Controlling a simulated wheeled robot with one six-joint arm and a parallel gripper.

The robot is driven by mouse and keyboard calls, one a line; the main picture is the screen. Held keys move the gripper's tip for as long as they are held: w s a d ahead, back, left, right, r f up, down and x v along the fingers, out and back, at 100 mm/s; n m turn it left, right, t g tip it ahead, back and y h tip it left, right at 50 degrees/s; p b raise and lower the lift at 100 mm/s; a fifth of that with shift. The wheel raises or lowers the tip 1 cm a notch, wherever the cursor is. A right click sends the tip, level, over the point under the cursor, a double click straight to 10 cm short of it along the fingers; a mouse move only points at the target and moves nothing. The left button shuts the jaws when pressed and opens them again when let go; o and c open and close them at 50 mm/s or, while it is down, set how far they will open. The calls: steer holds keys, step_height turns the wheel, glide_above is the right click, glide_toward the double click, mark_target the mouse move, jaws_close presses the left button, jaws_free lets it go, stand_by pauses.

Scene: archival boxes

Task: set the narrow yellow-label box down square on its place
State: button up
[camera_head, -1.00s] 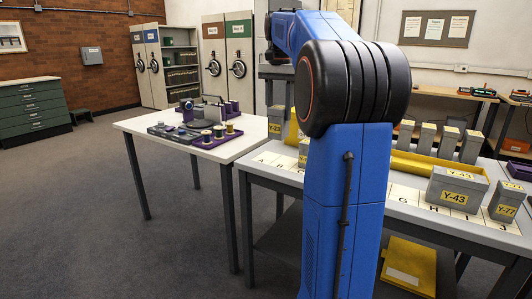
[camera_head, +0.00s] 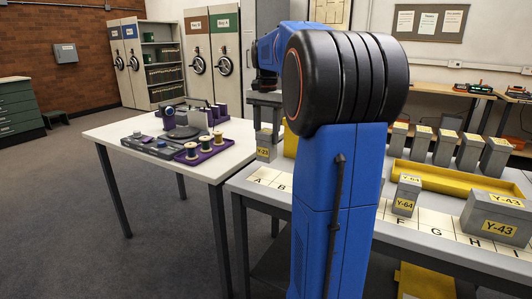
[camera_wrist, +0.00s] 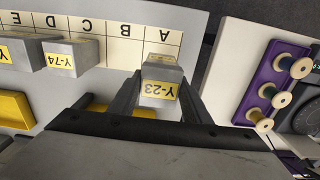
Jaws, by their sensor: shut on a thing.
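The narrow grey box Y-23 with yellow labels (camera_wrist: 163,68) is between the two fingers of my gripper (camera_wrist: 160,98), which is shut on it. In the wrist view its label reads upside down. The box is beside the lettered strip (camera_wrist: 120,52), near its A end. Whether its base touches the table cannot be told. In the head view the box (camera_head: 265,148) shows left of my blue arm, just behind the A and B squares, with my gripper (camera_head: 266,118) above it. My arm hides the middle of the strip.
Box Y-74 (camera_wrist: 70,58) stands along the strip, with another box left of it. Y-64 (camera_head: 404,200) and wide Y-43 (camera_head: 497,220) stand farther right. A yellow tray (camera_head: 455,185) lies behind them. A white table (camera_head: 120,130) with spools is left.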

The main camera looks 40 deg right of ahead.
mark_target(267, 148)
steer(key=shift+f, duration=2.7)
steer(key=shift+f, duration=0.15)
steer(key=o, duration=1.2)
step_height(267, 148, up, 12)
steer(key=shift+r, duration=0.15)
steer(key=s+a+f+n+t, duration=0.2)
steer(key=s+a+f+n, duration=0.45)
steer(key=a, duration=0.55)
steer(key=s+a+f+n+t, duration=0.1)
steer(key=s+a+f+n, duration=0.3)
steer(key=s+a+f, duration=0.5)
steer(key=s+a+f+n+t, duration=0.1)
steer(key=s+a+f+n, duration=0.2)
steer(key=s+a+f, duration=0.4)
steer(key=shift+s+a+f+n+t, duration=0.15)
steer(key=shift+s+f+n+t, duration=0.25)
steer(key=shift+s+f, duration=0.35)
